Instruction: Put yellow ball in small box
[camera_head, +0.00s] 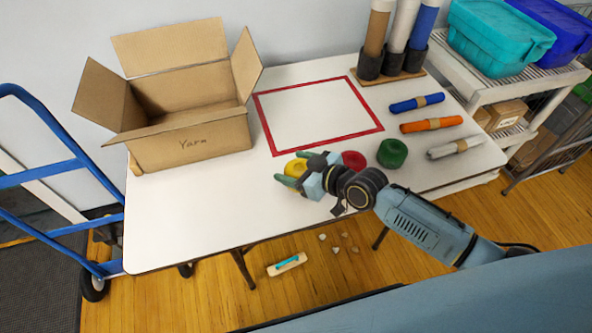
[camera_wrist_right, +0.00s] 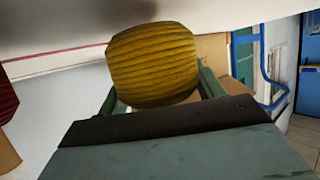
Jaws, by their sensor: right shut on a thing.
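The yellow ball (camera_head: 296,167) is a ribbed ball of yarn near the front middle of the white table, partly hidden by my gripper in the head view. My right gripper (camera_head: 295,176) is shut on it; the wrist view shows the yellow ball (camera_wrist_right: 154,65) between the green fingers. I cannot tell whether it touches the table. My left gripper is not in view.
A red yarn ball (camera_head: 354,160) and a green one (camera_head: 392,153) sit right of my gripper. A red-bordered rectangle (camera_head: 318,112) lies bare behind. Blue, orange and grey rolls (camera_head: 455,148) lie on the right. A blue hand truck (camera_head: 60,165) stands left of the table.

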